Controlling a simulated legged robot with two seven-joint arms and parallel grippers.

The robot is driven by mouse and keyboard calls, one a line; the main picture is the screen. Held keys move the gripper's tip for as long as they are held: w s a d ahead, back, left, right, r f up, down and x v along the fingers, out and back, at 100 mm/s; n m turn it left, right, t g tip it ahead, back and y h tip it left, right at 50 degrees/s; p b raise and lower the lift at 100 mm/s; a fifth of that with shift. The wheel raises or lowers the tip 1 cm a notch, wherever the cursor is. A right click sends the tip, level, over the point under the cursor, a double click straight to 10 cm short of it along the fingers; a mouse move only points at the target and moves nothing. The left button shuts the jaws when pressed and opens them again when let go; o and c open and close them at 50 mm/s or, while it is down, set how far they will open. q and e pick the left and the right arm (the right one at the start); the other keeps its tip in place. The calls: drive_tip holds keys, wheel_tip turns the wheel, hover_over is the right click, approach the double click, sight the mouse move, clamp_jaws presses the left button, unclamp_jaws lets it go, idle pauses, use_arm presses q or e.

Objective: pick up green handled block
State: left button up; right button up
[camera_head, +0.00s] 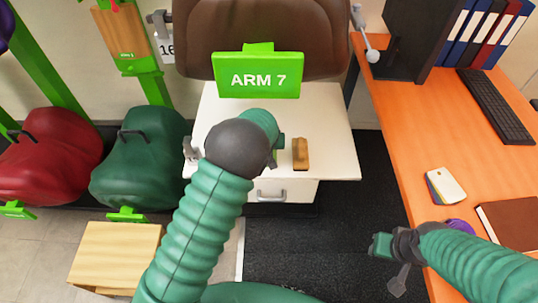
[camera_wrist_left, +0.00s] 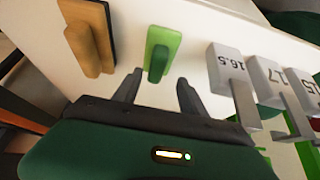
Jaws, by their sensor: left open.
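The green handled block (camera_wrist_left: 163,52) lies on the white surface in the left wrist view, its lighter base under a darker green raised handle. My left gripper (camera_wrist_left: 159,78) is open and empty. Its two dark fingers point toward the near end of the block, apart from each other; I cannot tell the height above it.
A brown handled block (camera_wrist_left: 90,38) lies beside the green one, also on the white cabinet (camera_head: 335,150) in the head view. Grey blocks marked with sizes (camera_wrist_left: 232,68) stand at the right in the wrist view.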

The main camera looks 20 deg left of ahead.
use_arm(q)
drive_tip(key=x, duration=0.4)
drive_tip(key=shift+w+d+f+b, duration=0.15)
drive_tip(key=shift+f+b, duration=0.2)
drive_tip(key=shift+d+r, duration=0.2)
drive_tip(key=shift+d, duration=0.3)
drive_tip(key=shift+c, duration=0.7)
drive_tip(key=shift+a+f, duration=0.1)
drive_tip(key=shift+a, duration=0.35)
drive_tip(key=c, duration=0.7)
clamp_jaws()
drive_tip(key=shift+d, duration=0.1)
